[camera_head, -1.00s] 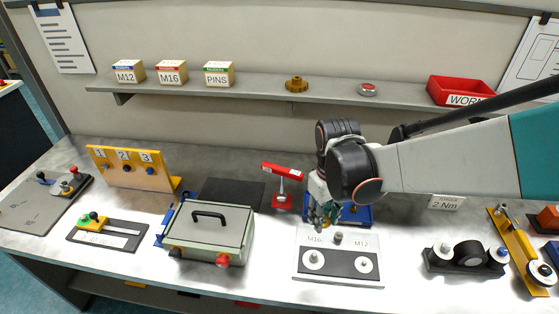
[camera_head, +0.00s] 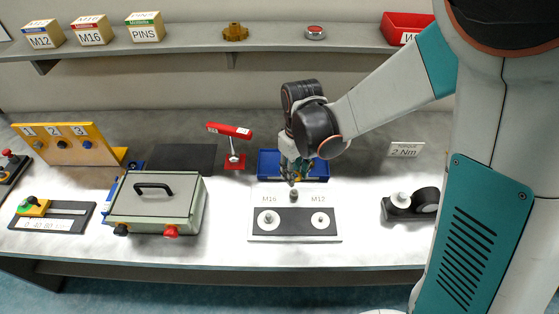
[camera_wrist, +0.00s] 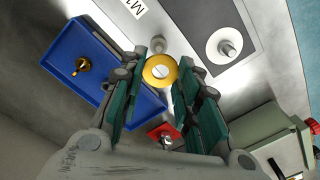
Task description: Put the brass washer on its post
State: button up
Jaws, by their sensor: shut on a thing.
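The brass washer (camera_wrist: 160,70) is a yellow ring held between the fingertips of my gripper (camera_wrist: 163,78) in the wrist view; pale surface shows through its hole. In the head view my gripper (camera_head: 291,178) points down at the front of the blue tray, just behind a short grey post (camera_head: 293,194). That post stands at the back edge of the white board (camera_head: 254,234), between the M16 and M12 labels. The washer appears off the post, but its height is unclear. In the head view my fingers mostly hide the washer.
The blue tray (camera_head: 267,166) holds a small brass piece (camera_wrist: 82,64). A red-topped stand (camera_head: 233,150) and a lidded box (camera_head: 155,200) are left. A roller block (camera_head: 410,205) is right.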

aim_at(294, 190)
jog(key=shift+d+f+b, duration=0.1)
jog(key=shift+f+b, duration=1.45)
jog(key=shift+f, duration=0.95)
jog(key=shift+f+b, duration=0.55)
jog(key=shift+b, duration=0.05)
jog(key=shift+f+b, duration=0.35)
jog(key=shift+b, duration=0.05)
jog(key=shift+f+b, duration=0.45)
jog(key=shift+f, duration=0.15)
jog(key=o, duration=0.9)
jog(key=shift+o, duration=0.2)
